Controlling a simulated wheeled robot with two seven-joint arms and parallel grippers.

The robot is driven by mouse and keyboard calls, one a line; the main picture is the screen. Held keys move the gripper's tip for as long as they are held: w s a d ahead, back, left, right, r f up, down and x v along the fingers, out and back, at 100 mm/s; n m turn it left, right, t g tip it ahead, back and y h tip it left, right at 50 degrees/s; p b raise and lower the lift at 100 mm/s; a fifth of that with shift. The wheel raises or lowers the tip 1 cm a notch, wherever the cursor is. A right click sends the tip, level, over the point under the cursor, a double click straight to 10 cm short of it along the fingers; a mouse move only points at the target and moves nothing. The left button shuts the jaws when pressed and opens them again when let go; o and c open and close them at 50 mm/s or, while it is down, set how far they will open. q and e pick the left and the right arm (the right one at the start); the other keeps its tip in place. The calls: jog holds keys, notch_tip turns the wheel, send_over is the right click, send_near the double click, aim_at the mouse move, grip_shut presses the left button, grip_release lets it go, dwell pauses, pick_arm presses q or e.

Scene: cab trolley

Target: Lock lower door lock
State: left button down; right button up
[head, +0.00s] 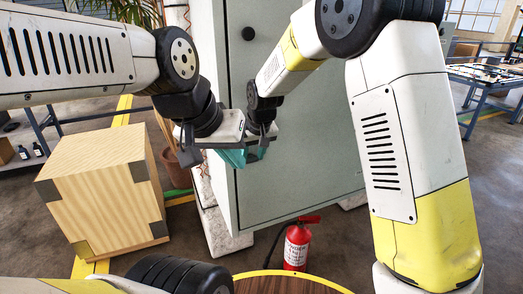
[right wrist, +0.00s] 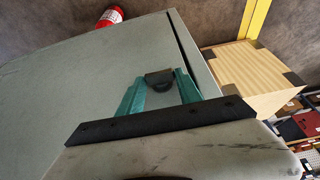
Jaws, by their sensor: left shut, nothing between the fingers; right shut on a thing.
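A grey-green cabinet (head: 300,140) stands in the middle of the head view, its door facing me. A dark round upper lock (head: 248,33) is on the upper left of the door. The dark lower door lock (right wrist: 159,79) shows in the right wrist view between the teal fingers of my right gripper (right wrist: 160,92), which is shut on it. In the head view my right gripper (head: 261,150) is at the door's left side and hides that lock. My left gripper (head: 234,157) is shut and empty, close to the left of my right gripper and partly overlapping it.
A wooden crate (head: 100,180) with dark corners stands on the left, with a potted plant (head: 172,160) behind it. A red fire extinguisher (head: 297,245) stands on the floor below the cabinet. A blue-framed table (head: 487,85) is at the far right.

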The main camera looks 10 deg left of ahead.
aim_at(257, 159)
jog(key=g+y, duration=0.1)
jog(key=d+g+y, duration=0.1)
jog(key=shift+w+f+m+y, duration=0.1)
jog(key=shift+w+m+y, duration=0.25)
jog(key=shift+m+y, duration=0.05)
jog(key=y, duration=0.1)
jog(key=g+y, duration=0.1)
jog(key=y, duration=0.1)
jog(key=d+m+g+y, duration=0.1)
jog(key=shift+w+f, duration=0.3)
jog(key=shift+f, duration=0.05)
jog(key=g+y, duration=0.1)
jog(key=y, duration=0.1)
jog(key=f+m+g+y, duration=0.1)
jog(key=y, duration=0.1)
jog(key=shift+w+d, duration=0.15)
jog(key=shift+f+m+g+y, duration=0.25)
jog(key=shift+m+g+y, duration=0.15)
jog(key=shift+y, duration=0.65)
jog(key=shift+f+m+g+y, duration=0.2)
jog(key=shift+m+g+y, duration=0.2)
jog(key=shift+y, duration=0.65)
jog(key=o, duration=1.4)
jog(key=shift+d, duration=0.1)
